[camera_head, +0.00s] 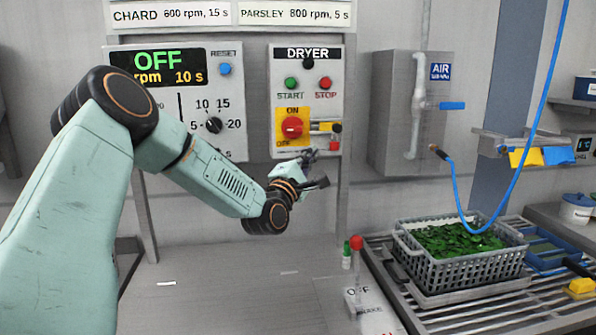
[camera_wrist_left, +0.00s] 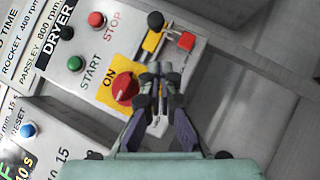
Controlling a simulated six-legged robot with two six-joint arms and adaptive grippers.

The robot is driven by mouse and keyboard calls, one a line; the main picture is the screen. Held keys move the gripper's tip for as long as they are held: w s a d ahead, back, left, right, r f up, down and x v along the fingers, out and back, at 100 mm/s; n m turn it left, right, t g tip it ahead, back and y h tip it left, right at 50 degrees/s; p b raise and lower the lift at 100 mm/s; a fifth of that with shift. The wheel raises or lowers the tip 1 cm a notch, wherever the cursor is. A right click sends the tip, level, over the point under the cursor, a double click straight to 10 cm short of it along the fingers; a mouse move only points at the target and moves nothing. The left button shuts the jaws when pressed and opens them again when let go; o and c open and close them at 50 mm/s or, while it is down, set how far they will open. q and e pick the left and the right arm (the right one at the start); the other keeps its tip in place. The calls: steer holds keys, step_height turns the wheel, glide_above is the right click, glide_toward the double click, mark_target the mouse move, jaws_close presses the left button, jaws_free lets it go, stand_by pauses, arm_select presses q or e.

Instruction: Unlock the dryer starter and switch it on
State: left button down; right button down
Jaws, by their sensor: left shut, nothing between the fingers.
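The dryer starter (camera_head: 335,75) is a grey panel on the back wall labelled DRYER. It carries a green START button (camera_head: 291,83), a red STOP button (camera_head: 326,83) and a red rotary switch (camera_head: 292,127) on a yellow ON/OFF plate. I cannot tell the switch's exact angle. A yellow piece (camera_wrist_left: 152,40) and a red piece (camera_wrist_left: 187,40) sit beside the plate; the lock's state is unclear. My left gripper (camera_head: 316,169) is shut and empty, in front of the panel's lower right. In the left wrist view its fingertips (camera_wrist_left: 160,68) appear beside the red switch (camera_wrist_left: 124,88). My right gripper is out of view.
Left of the starter, a control panel (camera_head: 232,110) has a display (camera_head: 160,68) reading OFF. A grey basket (camera_head: 455,275) of greens is at right, with a blue hose (camera_head: 520,150) hanging above.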

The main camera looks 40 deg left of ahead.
arm_select(q)
steer(key=shift+p+v, duration=0.35)
steer(key=shift+v, duration=2.6)
